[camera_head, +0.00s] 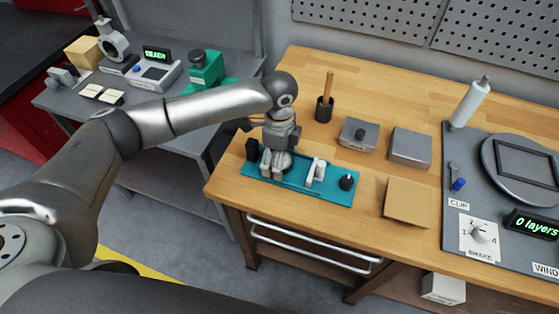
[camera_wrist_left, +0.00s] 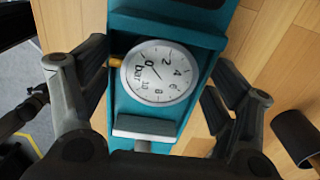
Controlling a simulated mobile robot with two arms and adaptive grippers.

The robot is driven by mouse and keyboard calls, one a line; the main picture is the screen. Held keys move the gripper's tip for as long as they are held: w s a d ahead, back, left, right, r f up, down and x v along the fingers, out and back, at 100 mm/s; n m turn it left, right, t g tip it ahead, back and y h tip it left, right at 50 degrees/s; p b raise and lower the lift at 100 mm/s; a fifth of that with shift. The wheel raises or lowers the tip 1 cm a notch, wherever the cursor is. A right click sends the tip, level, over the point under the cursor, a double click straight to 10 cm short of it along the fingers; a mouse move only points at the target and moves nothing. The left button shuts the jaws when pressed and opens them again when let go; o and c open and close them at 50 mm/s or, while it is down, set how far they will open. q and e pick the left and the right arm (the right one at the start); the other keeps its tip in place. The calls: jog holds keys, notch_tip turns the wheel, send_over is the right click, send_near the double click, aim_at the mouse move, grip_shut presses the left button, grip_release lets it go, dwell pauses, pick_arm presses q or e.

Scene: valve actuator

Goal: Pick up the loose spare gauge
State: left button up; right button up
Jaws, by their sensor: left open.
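The loose gauge (camera_wrist_left: 160,72) has a round white dial marked "bar" and a small brass stem on its left. It lies face up in a teal tray (camera_wrist_left: 122,100), which sits near the table's front left edge in the head view (camera_head: 330,196). My left gripper (camera_head: 274,163) points down over the tray's left part. Its fingers are open, one on each side of the gauge in the left wrist view, with nothing held. In the head view the gripper partly hides the gauge. My right gripper is not in view.
The tray also holds a white part (camera_head: 316,171) and a black knob (camera_head: 346,182). Behind it stand a dark cup (camera_head: 324,110) and a grey box (camera_head: 358,134). A tan square plate (camera_head: 407,202) lies to the right, before the winding station (camera_head: 480,160).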

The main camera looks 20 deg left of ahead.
pick_arm(q)
jog(key=c, duration=1.3)
